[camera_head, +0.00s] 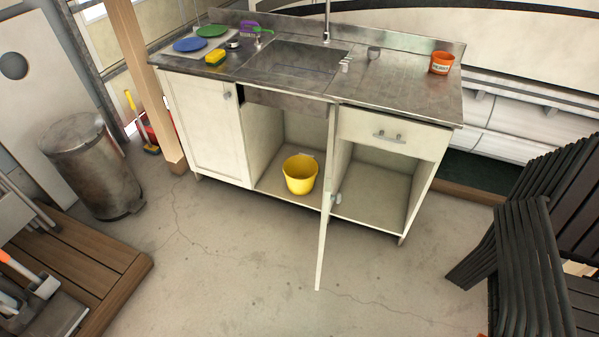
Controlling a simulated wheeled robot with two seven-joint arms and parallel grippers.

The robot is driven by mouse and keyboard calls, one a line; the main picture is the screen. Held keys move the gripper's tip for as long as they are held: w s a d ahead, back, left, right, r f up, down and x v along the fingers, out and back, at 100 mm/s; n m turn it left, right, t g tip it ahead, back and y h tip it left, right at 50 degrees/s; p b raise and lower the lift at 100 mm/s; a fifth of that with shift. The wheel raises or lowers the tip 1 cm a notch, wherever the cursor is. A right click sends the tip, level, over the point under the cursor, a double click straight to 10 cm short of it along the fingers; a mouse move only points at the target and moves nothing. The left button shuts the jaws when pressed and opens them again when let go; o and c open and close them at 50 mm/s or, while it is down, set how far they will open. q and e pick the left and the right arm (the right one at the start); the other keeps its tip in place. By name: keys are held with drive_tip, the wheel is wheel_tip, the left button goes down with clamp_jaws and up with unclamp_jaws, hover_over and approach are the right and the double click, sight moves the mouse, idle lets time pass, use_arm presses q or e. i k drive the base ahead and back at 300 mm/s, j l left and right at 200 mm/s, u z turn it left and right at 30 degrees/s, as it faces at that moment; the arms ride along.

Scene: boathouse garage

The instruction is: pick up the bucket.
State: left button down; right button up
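A yellow bucket (300,176) stands upright on the floor board of the open middle compartment of the sink cabinet (215,132). Its opening faces up and it looks empty. A cabinet door (324,215) stands swung out toward me, just right of the bucket, between the middle and right compartments. Neither of my grippers shows in this view.
The concrete floor (230,265) before the cabinet is clear. A metal trash bin (95,165) and wooden platform (95,265) are at left, a dark slatted chair (525,260) at right. An orange cup (441,63) and yellow sponge (215,57) sit on the counter.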

sight(301, 170)
drive_tip(key=j+z, duration=0.1)
drive_tip(key=j, duration=0.25)
drive_tip(key=i+j, duration=0.15)
drive_tip(key=j, duration=0.2)
drive_tip(key=i+j+z, duration=0.45)
drive_tip(key=i+j, duration=0.3)
drive_tip(key=j, duration=0.1)
